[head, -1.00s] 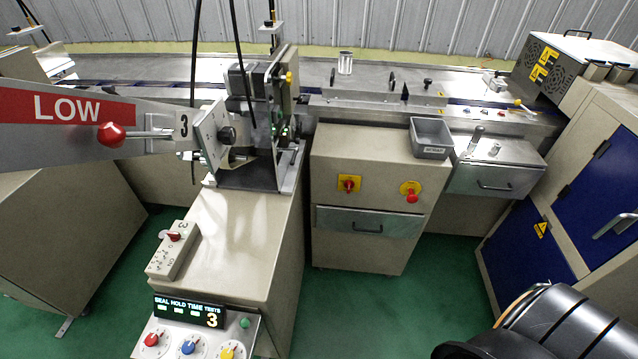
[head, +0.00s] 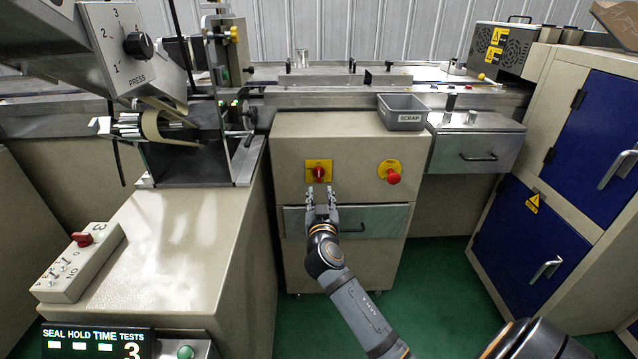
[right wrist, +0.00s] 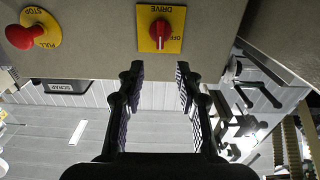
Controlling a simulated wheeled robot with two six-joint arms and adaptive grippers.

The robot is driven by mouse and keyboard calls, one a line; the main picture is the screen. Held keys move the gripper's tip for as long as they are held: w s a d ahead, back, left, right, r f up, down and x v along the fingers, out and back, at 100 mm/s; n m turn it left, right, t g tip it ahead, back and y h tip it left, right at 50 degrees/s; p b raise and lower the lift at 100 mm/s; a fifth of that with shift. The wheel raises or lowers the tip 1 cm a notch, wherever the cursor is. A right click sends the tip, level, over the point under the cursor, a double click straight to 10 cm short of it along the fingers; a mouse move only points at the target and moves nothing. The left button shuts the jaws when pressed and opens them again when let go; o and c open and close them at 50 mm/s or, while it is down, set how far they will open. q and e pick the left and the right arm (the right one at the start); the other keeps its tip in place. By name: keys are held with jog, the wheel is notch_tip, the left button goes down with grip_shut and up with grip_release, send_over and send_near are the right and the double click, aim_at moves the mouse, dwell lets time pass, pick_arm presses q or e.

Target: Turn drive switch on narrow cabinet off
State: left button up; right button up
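The narrow cabinet (head: 350,150) is beige and stands in the middle of the head view. Its drive switch (head: 318,173) is a red knob on a yellow plate at the upper left of the front. In the right wrist view the drive switch (right wrist: 160,33) shows upside down, with DRIVE and OFF lettered on its plate; the knob lies along the picture's vertical. My right gripper (head: 321,192) is open and empty just below and in front of the switch. Its two fingers (right wrist: 160,75) spread either side of the knob's line, apart from it. My left gripper is not in view.
A red stop button (head: 392,176) on a yellow plate is right of the switch. A drawer (head: 375,222) with a handle lies below. A grey scrap bin (head: 403,113) sits at the cabinet's top right. A sealing machine (head: 205,150) stands at left and blue-doored cabinets (head: 545,235) at right.

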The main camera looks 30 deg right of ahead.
aim_at(319, 174)
jog(key=x, duration=1)
jog(key=shift+f, duration=0.1)
grip_shut()
